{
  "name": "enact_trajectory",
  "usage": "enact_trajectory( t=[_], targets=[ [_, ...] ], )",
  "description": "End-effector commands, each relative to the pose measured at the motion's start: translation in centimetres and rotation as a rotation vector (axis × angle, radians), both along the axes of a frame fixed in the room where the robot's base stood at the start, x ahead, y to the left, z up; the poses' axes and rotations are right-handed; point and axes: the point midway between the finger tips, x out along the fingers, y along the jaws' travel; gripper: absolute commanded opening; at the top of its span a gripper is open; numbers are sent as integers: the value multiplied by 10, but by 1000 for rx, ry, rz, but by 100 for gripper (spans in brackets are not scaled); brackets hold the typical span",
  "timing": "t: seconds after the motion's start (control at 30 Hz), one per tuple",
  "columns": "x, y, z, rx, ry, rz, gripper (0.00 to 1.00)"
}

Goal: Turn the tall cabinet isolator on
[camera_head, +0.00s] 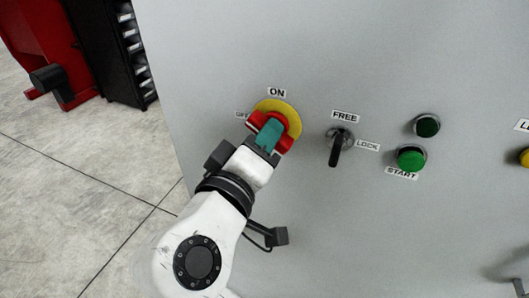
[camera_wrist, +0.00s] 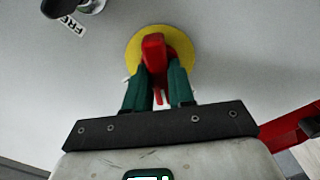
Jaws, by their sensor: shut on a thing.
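The isolator is a red handle (camera_head: 285,143) on a round yellow plate (camera_head: 289,111), set on the grey cabinet front. An ON label (camera_head: 277,92) is above the plate and an OFF label (camera_head: 241,114) is at its left. My gripper (camera_head: 268,132) is at the handle and hides part of it, so its exact angle is hard to tell. In the wrist view the green fingers (camera_wrist: 162,88) are on either side of the red handle (camera_wrist: 153,47), shut on it, in front of the yellow plate (camera_wrist: 184,42).
Right of the isolator are a black FREE/LOCK selector (camera_head: 338,147), a green START button (camera_head: 411,158) and a dark green lamp or button (camera_head: 427,125). A red machine (camera_head: 38,45) and a black rack (camera_head: 108,50) stand at upper left. The tiled floor (camera_head: 70,160) at left is clear.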

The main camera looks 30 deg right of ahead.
Motion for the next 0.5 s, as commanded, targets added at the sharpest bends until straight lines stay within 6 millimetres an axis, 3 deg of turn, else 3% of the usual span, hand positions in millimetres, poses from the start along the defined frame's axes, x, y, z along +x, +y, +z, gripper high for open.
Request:
enact_trajectory(
  t=[0.03, 0.5],
  targets=[
    [1, -1, -7, 28, -36, -2, 0],
    [1, -2, -7, 292, -397, -2, 0]
  ],
)
